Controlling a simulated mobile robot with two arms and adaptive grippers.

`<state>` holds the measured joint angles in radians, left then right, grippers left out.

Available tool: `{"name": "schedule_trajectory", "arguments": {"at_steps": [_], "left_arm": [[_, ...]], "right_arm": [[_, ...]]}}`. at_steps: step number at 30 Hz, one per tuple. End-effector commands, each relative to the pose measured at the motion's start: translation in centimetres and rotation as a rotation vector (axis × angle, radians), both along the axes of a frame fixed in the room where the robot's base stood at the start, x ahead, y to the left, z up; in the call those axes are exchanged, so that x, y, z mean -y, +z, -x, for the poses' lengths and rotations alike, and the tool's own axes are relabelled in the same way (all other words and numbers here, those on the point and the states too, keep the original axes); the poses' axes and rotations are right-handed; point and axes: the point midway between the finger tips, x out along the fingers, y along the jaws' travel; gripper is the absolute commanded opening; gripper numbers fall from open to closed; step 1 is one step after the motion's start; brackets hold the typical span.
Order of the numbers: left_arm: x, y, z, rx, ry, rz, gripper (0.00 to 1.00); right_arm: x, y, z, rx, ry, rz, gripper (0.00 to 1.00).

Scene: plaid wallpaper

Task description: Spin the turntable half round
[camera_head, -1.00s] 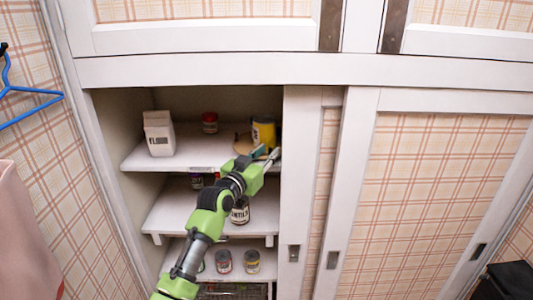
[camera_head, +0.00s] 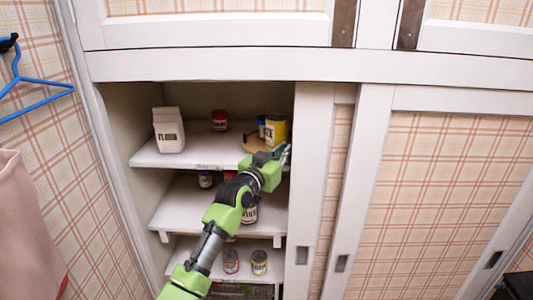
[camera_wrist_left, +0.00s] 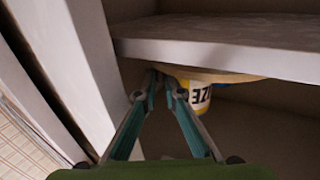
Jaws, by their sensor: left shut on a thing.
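The tan round turntable (camera_head: 254,143) sits on the upper open shelf, at its right end. A yellow can (camera_head: 277,132) and a blue item (camera_head: 262,127) stand on it. My left gripper (camera_head: 284,152) is at the turntable's front right edge, just in front of the yellow can. In the left wrist view the turntable's rim (camera_wrist_left: 225,77) shows beside the left fingertips (camera_wrist_left: 161,78), which are closed together on the rim. The yellow can (camera_wrist_left: 198,97) shows just behind the fingers, with part of its lettering. My right gripper is not in view.
A white flour carton (camera_head: 169,132) and a red-lidded jar (camera_head: 220,120) stand left of the turntable. A white cupboard side (camera_head: 308,180) is close to the right of my left gripper. Lower shelves hold several jars.

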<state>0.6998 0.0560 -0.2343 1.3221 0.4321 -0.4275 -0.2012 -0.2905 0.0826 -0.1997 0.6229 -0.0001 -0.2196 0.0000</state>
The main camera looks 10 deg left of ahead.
Motion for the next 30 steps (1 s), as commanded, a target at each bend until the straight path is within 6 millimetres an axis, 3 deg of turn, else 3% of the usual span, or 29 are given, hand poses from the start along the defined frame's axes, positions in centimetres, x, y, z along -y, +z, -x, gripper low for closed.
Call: {"name": "schedule_trajectory", "arguments": {"at_steps": [7, 9, 10, 23, 30], "left_arm": [[0.5, -0.3, 0.1, -0.007, -0.009, 0.000, 0.00], [0.5, -0.3, 0.1, -0.008, -0.009, -0.001, 0.21], [0.5, -0.3, 0.1, -0.008, -0.009, -0.001, 0.26], [0.3, -0.2, 0.1, -0.004, -0.005, 0.000, 0.26], [-0.5, -0.3, 1.9, -0.004, -0.003, 0.000, 0.26]], "right_arm": [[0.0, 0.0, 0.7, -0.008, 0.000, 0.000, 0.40], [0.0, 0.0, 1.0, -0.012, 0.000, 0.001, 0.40], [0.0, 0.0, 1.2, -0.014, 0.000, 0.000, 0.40], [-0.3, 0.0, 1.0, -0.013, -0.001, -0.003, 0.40], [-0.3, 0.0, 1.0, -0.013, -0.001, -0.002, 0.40]]}}
